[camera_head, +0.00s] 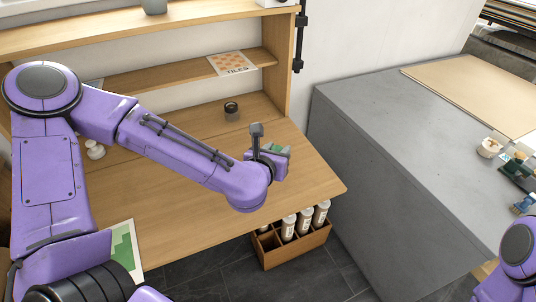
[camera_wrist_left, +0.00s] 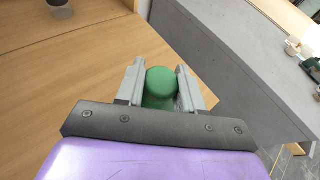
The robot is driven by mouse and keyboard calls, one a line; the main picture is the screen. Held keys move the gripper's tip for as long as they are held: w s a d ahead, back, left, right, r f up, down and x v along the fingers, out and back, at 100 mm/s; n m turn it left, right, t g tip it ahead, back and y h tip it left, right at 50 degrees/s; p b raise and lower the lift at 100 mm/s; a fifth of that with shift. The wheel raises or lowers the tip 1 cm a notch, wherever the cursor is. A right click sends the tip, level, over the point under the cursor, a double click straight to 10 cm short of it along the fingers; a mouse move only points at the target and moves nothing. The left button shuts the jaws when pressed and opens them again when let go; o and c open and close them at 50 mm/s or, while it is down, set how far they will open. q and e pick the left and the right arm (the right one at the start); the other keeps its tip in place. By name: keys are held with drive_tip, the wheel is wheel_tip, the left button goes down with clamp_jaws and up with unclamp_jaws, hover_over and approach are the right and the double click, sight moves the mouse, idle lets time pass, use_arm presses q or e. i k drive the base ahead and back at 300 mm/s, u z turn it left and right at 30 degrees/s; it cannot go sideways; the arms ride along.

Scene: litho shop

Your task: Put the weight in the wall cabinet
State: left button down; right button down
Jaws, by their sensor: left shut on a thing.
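A green rounded weight (camera_wrist_left: 160,88) sits between the two grey fingers of my left gripper (camera_wrist_left: 160,95) in the left wrist view. In the head view my left gripper (camera_head: 272,157) is over the right part of the wooden desk, and a bit of the green weight (camera_head: 279,149) shows at it. The gripper is shut on the weight. A wooden unit with open shelves (camera_head: 180,72) stands at the back of the desk. I cannot tell whether it is the wall cabinet; no other cabinet is clear. My right gripper is out of view.
The wooden desk top (camera_head: 310,183) is mostly clear on the right. A dark jar (camera_head: 231,111) stands at its back. A tiles sheet (camera_head: 231,63) is on the shelf. A wooden crate of bottles (camera_head: 296,250) is on the floor below. A grey counter (camera_head: 400,145) stands at the right.

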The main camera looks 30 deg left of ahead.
sight(207, 125)
drive_tip(key=u, duration=0.45)
drive_tip(key=i, duration=0.5)
drive_tip(key=u, duration=0.4)
